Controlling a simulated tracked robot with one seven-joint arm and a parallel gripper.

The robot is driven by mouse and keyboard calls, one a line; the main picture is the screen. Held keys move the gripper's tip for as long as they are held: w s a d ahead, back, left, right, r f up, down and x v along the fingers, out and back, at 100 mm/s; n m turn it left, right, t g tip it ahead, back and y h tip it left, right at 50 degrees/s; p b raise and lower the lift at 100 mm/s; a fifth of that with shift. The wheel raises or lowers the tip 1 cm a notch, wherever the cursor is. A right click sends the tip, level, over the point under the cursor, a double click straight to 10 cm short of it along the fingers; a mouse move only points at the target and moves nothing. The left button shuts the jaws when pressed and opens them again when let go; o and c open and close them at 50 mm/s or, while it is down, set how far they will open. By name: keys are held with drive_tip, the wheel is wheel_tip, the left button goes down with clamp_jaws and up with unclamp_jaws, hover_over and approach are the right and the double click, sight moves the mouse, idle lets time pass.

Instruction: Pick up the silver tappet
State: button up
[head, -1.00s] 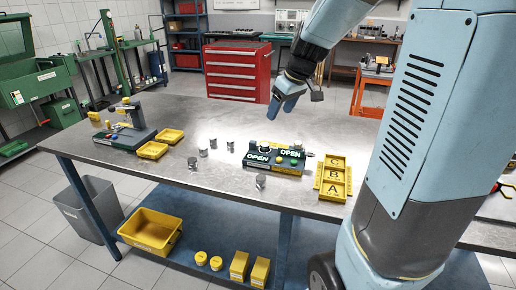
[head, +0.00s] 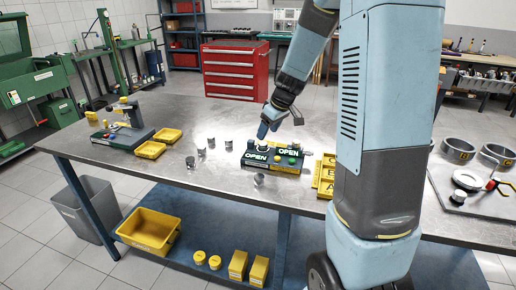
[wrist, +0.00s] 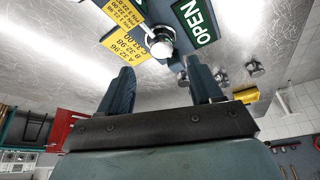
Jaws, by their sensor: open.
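Several small silver tappets stand upright on the steel bench in the head view: one in front of the black OPEN box (head: 259,179), others to its left, including one tappet (head: 229,145) and another tappet (head: 191,162). In the wrist view a silver cylinder (wrist: 160,46) sits at the box, beside a green OPEN display (wrist: 194,22) and yellow number labels. More tappets (wrist: 255,69) show to the right. My gripper (head: 263,132) is above the box's back left in the head view. In the wrist view, my gripper (wrist: 158,72) has its fingers apart, with nothing between them.
Yellow trays (head: 150,150) and a measuring stand (head: 122,132) are at the left. Rings (head: 457,150) lie at the right. The bench front is mostly clear.

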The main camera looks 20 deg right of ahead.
sight(263, 143)
drive_tip(key=shift+x, duration=2.8)
drive_tip(key=shift+s, duration=0.15)
drive_tip(key=c, duration=1.1)
drive_tip(key=shift+r, duration=0.1)
